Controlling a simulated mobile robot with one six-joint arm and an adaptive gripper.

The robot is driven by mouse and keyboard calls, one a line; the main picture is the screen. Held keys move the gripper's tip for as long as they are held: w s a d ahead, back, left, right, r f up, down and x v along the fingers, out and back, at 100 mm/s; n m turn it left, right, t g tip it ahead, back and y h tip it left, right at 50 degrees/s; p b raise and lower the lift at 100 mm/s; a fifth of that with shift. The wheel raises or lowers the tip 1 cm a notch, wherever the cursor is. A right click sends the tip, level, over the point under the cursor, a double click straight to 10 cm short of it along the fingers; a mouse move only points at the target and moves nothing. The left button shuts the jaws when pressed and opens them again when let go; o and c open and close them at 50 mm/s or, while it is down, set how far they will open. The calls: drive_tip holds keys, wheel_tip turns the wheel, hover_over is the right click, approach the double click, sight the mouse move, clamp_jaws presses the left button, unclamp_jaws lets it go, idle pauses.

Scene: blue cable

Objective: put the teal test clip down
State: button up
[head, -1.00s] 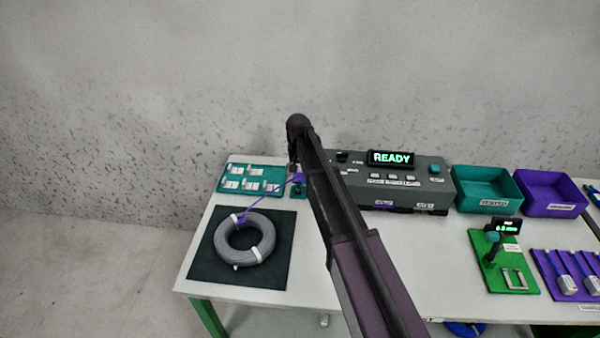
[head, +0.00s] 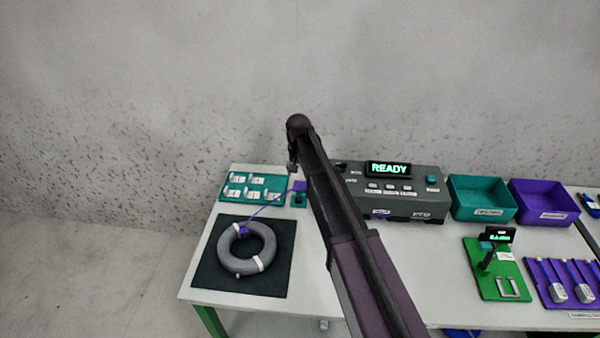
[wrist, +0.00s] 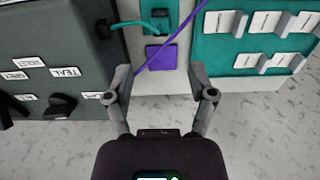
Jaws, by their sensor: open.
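The teal test clip appears to be the small teal piece (wrist: 157,20) on the teal stand in the wrist view, with a teal lead running left to the grey tester (wrist: 50,60). In the head view, the teal stand (head: 298,200) is small and dark, so the clip's exact seat cannot be told. My gripper (wrist: 161,82) is open and empty, its fingers apart, clear of the teal piece. A purple square (wrist: 160,57) lies between the fingertips and the teal piece. In the head view, my gripper (head: 292,171) is small above the stand, partly hidden by my arm.
A teal board of white tags (head: 252,179) stands left of the stand. The tester reads READY. Bins (head: 482,212) stand right.

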idle(0.4)
drive_tip(key=s+d, duration=2.3)
drive_tip(key=s, duration=0.3)
drive_tip(key=shift+d, duration=0.2)
drive_tip(key=shift+w, duration=0.1)
